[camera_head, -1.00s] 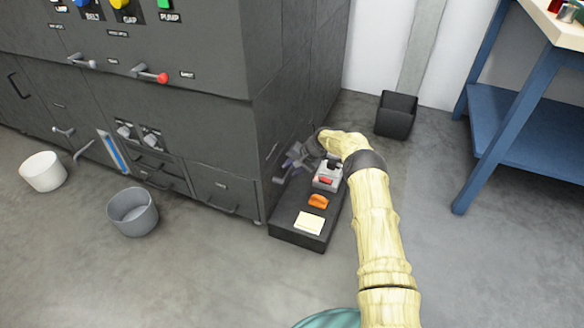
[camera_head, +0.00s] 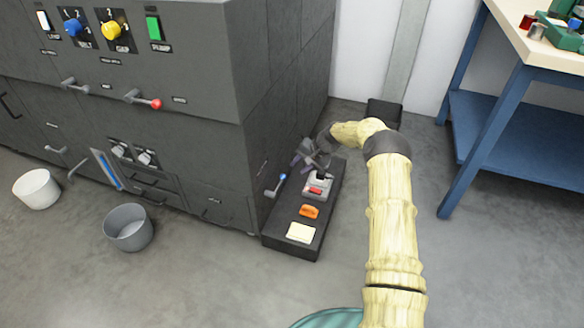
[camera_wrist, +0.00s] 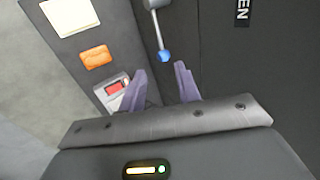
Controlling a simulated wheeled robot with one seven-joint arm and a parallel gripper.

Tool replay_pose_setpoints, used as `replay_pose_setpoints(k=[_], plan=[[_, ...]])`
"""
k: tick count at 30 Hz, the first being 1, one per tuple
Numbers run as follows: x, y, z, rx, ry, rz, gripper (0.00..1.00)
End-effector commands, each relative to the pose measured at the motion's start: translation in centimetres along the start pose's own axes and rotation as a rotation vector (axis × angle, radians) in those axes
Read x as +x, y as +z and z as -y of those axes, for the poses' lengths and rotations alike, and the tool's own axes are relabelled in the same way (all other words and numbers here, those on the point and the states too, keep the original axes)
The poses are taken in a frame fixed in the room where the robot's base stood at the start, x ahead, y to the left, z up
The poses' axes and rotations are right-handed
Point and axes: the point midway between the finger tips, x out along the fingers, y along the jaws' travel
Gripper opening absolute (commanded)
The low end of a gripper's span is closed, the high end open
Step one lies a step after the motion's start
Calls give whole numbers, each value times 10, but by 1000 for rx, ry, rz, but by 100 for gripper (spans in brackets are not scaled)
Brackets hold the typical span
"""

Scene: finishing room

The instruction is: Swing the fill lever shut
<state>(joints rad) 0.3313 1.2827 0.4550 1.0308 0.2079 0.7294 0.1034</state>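A lever with a grey arm and blue knob (camera_head: 282,177) sticks out from the right side of the dark machine, low down; no readable label names it the fill lever. In the wrist view its blue knob (camera_wrist: 164,56) lies just beyond my fingertips, in line with the gap between them. My gripper (camera_head: 312,160) is beside the machine's side wall, above the black plinth and behind the lever in the head view. In the wrist view its two purple-grey fingers (camera_wrist: 160,74) stand apart with nothing between them.
The black plinth (camera_head: 283,243) carries a red-switched grey box (camera_head: 316,187), an orange item (camera_head: 309,211) and a pale pad (camera_head: 300,232). Front levers include a red-tipped one (camera_head: 155,103). A grey bucket (camera_head: 128,228) and white bucket (camera_head: 36,188) stand left; a blue bench (camera_head: 520,130) stands right.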

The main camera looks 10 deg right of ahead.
Motion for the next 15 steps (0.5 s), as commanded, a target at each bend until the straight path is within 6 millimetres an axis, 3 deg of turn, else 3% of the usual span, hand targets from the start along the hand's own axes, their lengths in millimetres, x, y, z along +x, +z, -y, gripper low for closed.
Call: replay_pose_setpoints(k=[1,6,15], plan=[[-15,0,3,1,0,-1,33],[-39,0,2,-2,0,1,33],[-46,1,1,-2,0,2,33]])
